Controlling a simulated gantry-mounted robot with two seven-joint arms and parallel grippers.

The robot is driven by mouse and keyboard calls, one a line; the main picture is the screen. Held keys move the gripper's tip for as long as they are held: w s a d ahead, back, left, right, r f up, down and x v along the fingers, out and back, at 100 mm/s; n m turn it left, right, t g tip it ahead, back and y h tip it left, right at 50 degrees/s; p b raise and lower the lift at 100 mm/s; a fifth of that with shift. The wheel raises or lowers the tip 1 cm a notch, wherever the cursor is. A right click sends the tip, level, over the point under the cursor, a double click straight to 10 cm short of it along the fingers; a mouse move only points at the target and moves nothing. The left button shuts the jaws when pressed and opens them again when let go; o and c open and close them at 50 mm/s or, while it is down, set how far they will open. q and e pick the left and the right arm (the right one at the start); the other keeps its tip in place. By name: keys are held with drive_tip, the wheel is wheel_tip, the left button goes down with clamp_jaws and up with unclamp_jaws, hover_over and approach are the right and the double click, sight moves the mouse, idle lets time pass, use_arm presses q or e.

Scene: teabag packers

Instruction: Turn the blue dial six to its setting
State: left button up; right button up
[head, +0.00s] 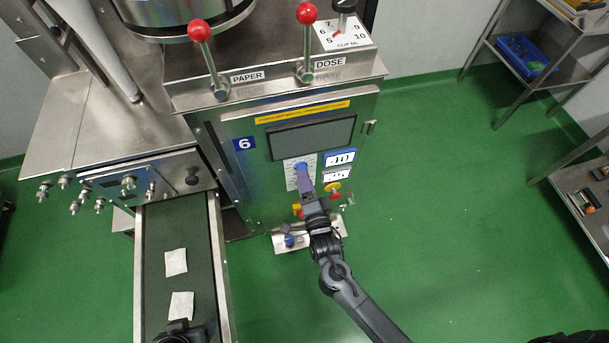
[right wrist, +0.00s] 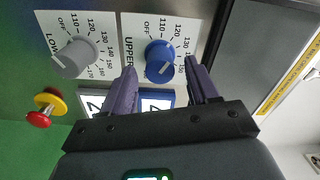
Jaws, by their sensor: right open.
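The blue dial (head: 300,166) is on the front panel of the machine marked 6, on a white scale plate. In the right wrist view the blue dial (right wrist: 159,56) sits on the UPPER scale, and its white pointer line slants toward the lower right. My right gripper (head: 303,176) is in front of the panel at the dial. In the right wrist view its open purple fingers (right wrist: 160,70) lie to either side of the dial, with no clear contact. A dark part at the head view's bottom edge looks like my left gripper (head: 182,332); its fingers cannot be made out.
A grey dial (right wrist: 73,58) on the LOWER scale and a red-yellow button (right wrist: 45,110) are beside the blue dial. A sign reading 10 (head: 340,158) is on the panel. Red-knobbed levers (head: 307,14) stand above. A conveyor (head: 160,225) carries teabags at left.

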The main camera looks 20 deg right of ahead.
drive_tip(key=s+a+p, duration=0.1)
drive_tip(key=s, duration=0.7)
drive_tip(key=shift+s, duration=0.25)
drive_tip(key=shift+a, duration=0.1)
